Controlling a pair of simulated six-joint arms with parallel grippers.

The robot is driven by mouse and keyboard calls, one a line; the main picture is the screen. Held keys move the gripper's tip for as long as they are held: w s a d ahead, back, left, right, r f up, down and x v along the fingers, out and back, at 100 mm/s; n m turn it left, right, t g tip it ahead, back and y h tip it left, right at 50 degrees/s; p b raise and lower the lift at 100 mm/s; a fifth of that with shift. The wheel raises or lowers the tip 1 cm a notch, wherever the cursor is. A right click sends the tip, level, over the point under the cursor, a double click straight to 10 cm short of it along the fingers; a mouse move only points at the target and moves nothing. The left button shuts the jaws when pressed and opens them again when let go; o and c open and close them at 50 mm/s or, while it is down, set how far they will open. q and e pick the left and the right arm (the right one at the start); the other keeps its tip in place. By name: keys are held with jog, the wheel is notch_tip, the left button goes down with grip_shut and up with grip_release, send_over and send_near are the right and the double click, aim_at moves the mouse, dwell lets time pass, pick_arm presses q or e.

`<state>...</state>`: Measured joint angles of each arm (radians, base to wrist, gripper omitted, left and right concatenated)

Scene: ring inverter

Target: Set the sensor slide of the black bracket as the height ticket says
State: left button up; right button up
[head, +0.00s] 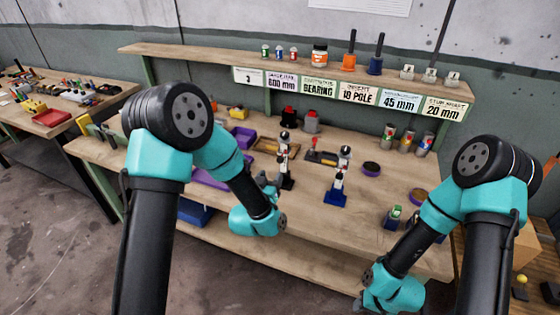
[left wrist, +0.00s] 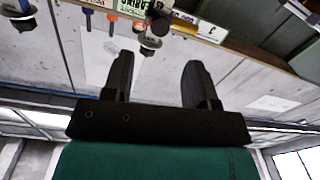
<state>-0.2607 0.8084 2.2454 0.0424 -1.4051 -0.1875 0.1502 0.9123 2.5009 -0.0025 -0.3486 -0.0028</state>
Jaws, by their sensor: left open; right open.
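The black bracket (head: 286,168) stands upright on the bench, with a dark base and white and red parts on its post. The slide's exact height is too small to read. My left gripper (head: 270,183) is just left of the bracket, apparently apart from it. In the left wrist view my left gripper (left wrist: 158,66) is open with nothing between its fingers. My right gripper (head: 362,298) is low at the front edge, small and partly hidden by its arm. The shelf-edge tickets include one reading 45 mm (head: 402,101) and one reading 20 mm (head: 445,106); their small headings are hard to read.
A similar bracket with a blue base (head: 336,199) stands right of the black one. Purple trays (head: 243,136), a dark round dish (head: 371,168) and several cylinders (head: 406,141) are on the bench. The shelf (head: 200,58) runs along the back. Bare wood lies at the front middle.

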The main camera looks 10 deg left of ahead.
aim_at(280, 161)
pick_arm(q)
jog(key=x, duration=0.9)
jog(key=shift+w, duration=0.25)
jog(key=shift+c, duration=0.3)
grip_shut()
